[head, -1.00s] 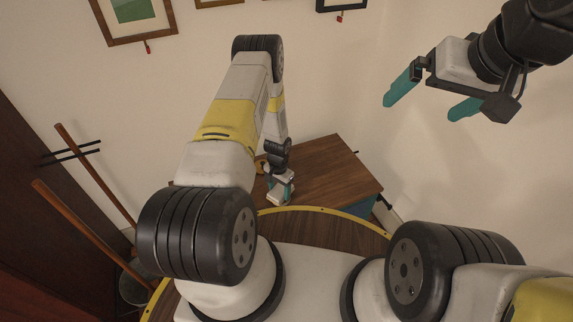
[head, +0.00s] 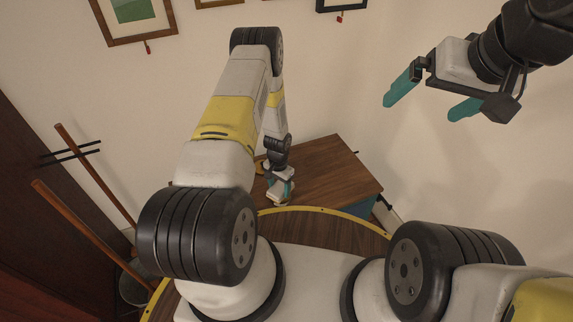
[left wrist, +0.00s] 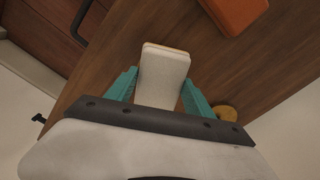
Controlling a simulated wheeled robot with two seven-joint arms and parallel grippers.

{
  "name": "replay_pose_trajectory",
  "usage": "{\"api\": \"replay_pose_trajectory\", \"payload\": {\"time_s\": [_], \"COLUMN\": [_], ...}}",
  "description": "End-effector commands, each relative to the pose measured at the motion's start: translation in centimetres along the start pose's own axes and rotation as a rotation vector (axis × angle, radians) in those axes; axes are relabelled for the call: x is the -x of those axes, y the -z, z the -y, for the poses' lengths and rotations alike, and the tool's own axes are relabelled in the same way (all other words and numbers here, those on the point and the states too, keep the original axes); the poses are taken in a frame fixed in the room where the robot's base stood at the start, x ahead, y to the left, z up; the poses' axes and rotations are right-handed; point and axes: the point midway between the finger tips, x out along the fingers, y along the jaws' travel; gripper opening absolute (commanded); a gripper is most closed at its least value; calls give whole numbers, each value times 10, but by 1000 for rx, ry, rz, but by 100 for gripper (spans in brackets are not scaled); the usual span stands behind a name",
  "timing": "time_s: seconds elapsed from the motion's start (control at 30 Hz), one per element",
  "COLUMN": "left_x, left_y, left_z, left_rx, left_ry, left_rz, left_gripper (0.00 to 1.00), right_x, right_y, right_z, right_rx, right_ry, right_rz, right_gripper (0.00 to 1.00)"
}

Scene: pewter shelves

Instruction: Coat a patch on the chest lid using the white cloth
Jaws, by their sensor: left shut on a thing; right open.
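The chest lid (head: 325,172) is a brown wooden top against the wall in the middle of the head view. It also fills much of the left wrist view (left wrist: 265,65). My left gripper (head: 280,188) is over the lid's near left part. In the left wrist view its teal fingers (left wrist: 160,88) are shut on the white cloth (left wrist: 164,68), a folded pad with a thin tan edge. I cannot tell whether the cloth touches the lid. My right gripper (head: 427,100) is open and empty, raised high at the right, away from the chest.
An orange-brown block (left wrist: 236,12) and a small round yellowish thing (left wrist: 226,113) are on the lid in the left wrist view. Wooden poles (head: 95,175) lean at the left. Framed pictures (head: 133,18) hang on the wall. The lid's right part is clear.

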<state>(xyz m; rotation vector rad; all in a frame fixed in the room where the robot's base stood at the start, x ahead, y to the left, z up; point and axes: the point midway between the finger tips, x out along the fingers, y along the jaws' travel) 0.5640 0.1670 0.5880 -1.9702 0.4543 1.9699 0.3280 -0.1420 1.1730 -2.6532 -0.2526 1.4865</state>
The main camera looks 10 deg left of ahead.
Motion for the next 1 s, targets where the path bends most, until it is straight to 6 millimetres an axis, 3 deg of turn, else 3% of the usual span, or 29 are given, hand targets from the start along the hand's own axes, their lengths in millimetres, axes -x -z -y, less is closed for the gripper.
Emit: {"api": "replay_pose_trajectory", "payload": {"time_s": [0.53,1.0], "left_x": [45,51], "left_y": [1,0], "left_z": [0,0], "left_rx": [0,0], "left_ry": [0,0], "left_rz": [-1,0], "left_gripper": [29,29], "right_x": [0,0], "right_y": [0,0], "right_z": [0,0], "right_rx": [0,0], "right_ry": [0,0], "right_rz": [0,0], "right_gripper": [100,100]}}
